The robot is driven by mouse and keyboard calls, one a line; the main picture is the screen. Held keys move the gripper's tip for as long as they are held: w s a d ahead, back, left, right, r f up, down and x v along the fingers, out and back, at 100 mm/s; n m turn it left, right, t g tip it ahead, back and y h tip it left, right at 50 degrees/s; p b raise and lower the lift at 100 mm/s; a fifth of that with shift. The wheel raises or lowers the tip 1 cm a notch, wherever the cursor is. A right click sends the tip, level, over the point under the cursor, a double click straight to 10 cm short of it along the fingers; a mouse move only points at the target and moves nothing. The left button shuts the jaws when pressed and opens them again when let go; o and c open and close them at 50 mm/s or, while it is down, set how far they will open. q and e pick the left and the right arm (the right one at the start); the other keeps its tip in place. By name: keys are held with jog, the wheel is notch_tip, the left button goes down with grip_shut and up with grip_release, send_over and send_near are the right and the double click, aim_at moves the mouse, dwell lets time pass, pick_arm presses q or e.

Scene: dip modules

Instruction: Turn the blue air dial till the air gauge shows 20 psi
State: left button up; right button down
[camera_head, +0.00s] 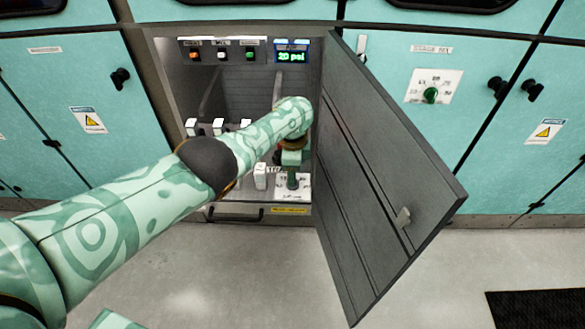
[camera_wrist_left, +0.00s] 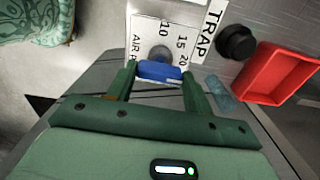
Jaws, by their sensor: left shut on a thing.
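The air gauge (camera_head: 291,56) is a small display at the top right of the open cabinet and reads 20 psi in green. The blue air dial (camera_wrist_left: 160,70) shows in the left wrist view, on a white scale plate (camera_wrist_left: 147,30) with numbers 10, 15 and 20. My left gripper (camera_head: 292,182) reaches down inside the cabinet, near its right side. In the left wrist view my left gripper (camera_wrist_left: 159,73) has a finger on each side of the dial and is shut on it. The gripper hides the dial in the head view. My right gripper is not in view.
The grey cabinet door (camera_head: 385,185) stands open just right of my left arm. Several white blocks (camera_head: 260,177) stand inside the cabinet. A black knob (camera_wrist_left: 237,42) and a red bin (camera_wrist_left: 280,72) are close to the dial. The floor (camera_head: 250,270) in front is clear.

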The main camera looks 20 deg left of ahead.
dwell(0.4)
pick_arm(q)
jog(key=o, duration=1)
jog(key=shift+r, duration=0.15)
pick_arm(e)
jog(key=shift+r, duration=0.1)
pick_arm(q)
notch_tip(320, 180, up, 16)
jog(key=p, duration=0.9)
jog(key=shift+p, duration=0.3)
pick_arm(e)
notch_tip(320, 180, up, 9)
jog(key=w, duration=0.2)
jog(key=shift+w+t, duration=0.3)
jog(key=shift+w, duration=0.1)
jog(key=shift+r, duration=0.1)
